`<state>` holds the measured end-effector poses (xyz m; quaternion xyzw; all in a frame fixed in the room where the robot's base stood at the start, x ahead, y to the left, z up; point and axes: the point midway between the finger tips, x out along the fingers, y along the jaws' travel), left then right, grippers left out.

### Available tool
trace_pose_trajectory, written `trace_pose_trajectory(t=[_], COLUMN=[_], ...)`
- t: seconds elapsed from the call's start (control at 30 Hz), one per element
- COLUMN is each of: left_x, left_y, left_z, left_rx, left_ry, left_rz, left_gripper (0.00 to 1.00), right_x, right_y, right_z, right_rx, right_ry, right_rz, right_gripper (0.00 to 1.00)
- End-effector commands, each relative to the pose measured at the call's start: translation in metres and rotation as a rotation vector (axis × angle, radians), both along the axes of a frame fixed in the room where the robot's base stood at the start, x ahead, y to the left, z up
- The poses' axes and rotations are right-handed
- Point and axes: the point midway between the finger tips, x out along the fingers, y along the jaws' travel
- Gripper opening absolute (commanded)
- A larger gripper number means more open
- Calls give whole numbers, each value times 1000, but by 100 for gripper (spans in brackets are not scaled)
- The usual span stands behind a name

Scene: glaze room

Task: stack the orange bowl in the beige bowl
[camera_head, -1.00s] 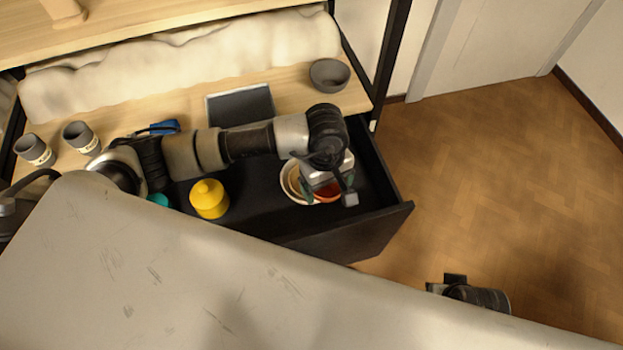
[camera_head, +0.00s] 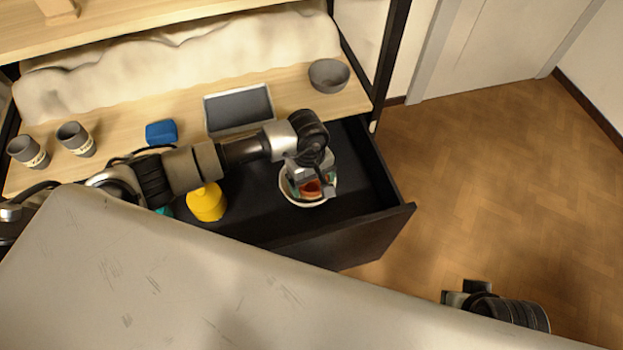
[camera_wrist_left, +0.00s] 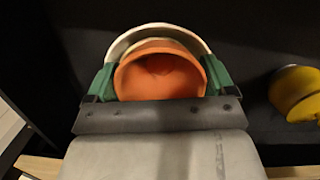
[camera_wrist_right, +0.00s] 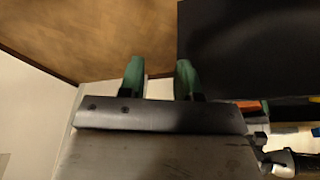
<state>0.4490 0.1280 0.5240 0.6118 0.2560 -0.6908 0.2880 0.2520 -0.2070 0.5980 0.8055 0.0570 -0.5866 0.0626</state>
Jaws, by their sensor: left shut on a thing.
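The orange bowl (camera_head: 312,188) is between the fingers of my left gripper (camera_head: 311,186), which is shut on it. The orange bowl (camera_wrist_left: 160,78) also fills the gap between the green fingers in the left wrist view. The beige bowl (camera_head: 284,190) stands in the open black drawer, and its pale rim shows around the orange bowl. In the left wrist view the beige bowl (camera_wrist_left: 150,31) shows behind it. I cannot tell whether the orange bowl rests inside it. My right gripper (camera_wrist_right: 159,78) is open and empty, away from the bowls.
A yellow pot (camera_head: 206,204) stands left in the black drawer (camera_head: 345,238). The shelf behind holds a grey bowl (camera_head: 329,75), a grey tray (camera_head: 212,128), a blue block (camera_head: 161,132) and two grey cups (camera_head: 28,152). The drawer's right end is clear.

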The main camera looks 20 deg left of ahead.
Motion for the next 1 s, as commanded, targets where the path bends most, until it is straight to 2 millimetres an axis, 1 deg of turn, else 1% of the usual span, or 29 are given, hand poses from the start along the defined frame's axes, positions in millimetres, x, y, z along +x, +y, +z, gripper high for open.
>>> trace_pose_trajectory(t=[0.13,0.17,0.23,0.27,0.47,0.6,0.67,0.8,1.0], left_x=[0,0,0,0,0,1,2,5,8], left_y=[0,0,0,0,0,1,2,4,8], left_z=[-5,-4,-3,-3,-3,7,17,47,89], left_rx=[0,0,0,0,0,0,-1,1,1], left_ry=[0,0,0,0,0,-3,-4,-6,-5], left_rz=[0,0,0,0,0,0,-1,-1,-1], left_gripper=[54,87,98,100,100,100,100,100,100], right_x=[0,0,0,0,0,0,3,10,15], right_y=[0,0,0,0,0,0,0,2,3], right_z=[-6,-5,-4,-4,-3,3,-3,-24,-49], right_rx=[0,0,0,0,0,0,0,0,-1], right_ry=[0,1,1,1,1,-3,-1,15,28], right_rz=[0,0,0,0,0,0,0,1,3], right_gripper=[33,33,33,33,33,33,33,33,33])
